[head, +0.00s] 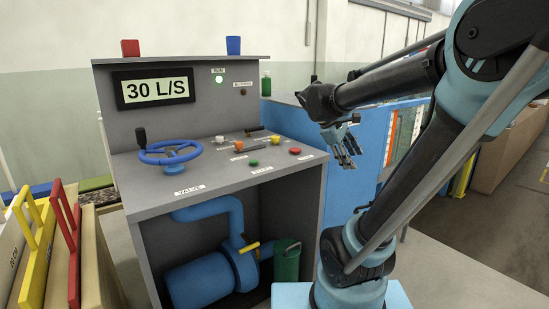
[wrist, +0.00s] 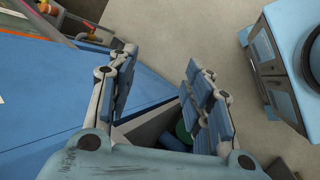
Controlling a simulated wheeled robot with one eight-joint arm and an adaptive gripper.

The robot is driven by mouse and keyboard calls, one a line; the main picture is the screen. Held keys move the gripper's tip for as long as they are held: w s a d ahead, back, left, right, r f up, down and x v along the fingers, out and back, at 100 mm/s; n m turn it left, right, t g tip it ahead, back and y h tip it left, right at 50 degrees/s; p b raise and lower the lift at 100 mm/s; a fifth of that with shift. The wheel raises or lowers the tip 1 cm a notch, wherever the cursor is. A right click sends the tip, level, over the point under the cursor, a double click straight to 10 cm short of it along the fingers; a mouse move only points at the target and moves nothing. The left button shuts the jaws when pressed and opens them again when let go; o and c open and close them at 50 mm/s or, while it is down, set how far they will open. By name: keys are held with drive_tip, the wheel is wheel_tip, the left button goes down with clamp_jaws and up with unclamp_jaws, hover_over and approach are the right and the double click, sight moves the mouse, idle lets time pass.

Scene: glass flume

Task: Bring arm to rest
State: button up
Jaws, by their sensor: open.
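My gripper (head: 346,150) is raised at the right of the grey control console (head: 245,205), in front of a blue cabinet (head: 345,185). In the wrist view my gripper (wrist: 160,85) shows two fingers with blue pads, spread apart with nothing between them. My arm reaches up from its base and bends over at the upper right, with the gripper hanging from its end.
The console carries a blue handwheel (head: 170,152), several knobs and a display (head: 153,88) reading 30 L/S. A red cup (head: 130,48) and a blue cup (head: 233,45) stand on top. A green bin (head: 286,262) sits below.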

drive_tip(key=s+a+f+m+y, duration=0.3)
drive_tip(key=s+f+m, duration=0.2)
drive_tip(key=s+f, duration=0.2)
drive_tip(key=s+a+f+m+y, duration=0.3)
drive_tip(key=s+f+m+y, duration=0.1)
drive_tip(key=s+f, duration=0.4)
wheel_tip(320, 180, down, 2)
drive_tip(key=shift+a+m, duration=0.3)
drive_tip(key=shift+m, duration=0.1)
drive_tip(key=shift+w+f, duration=0.2)
drive_tip(key=shift+w, duration=0.1)
idle(1.6)
idle(1.5)
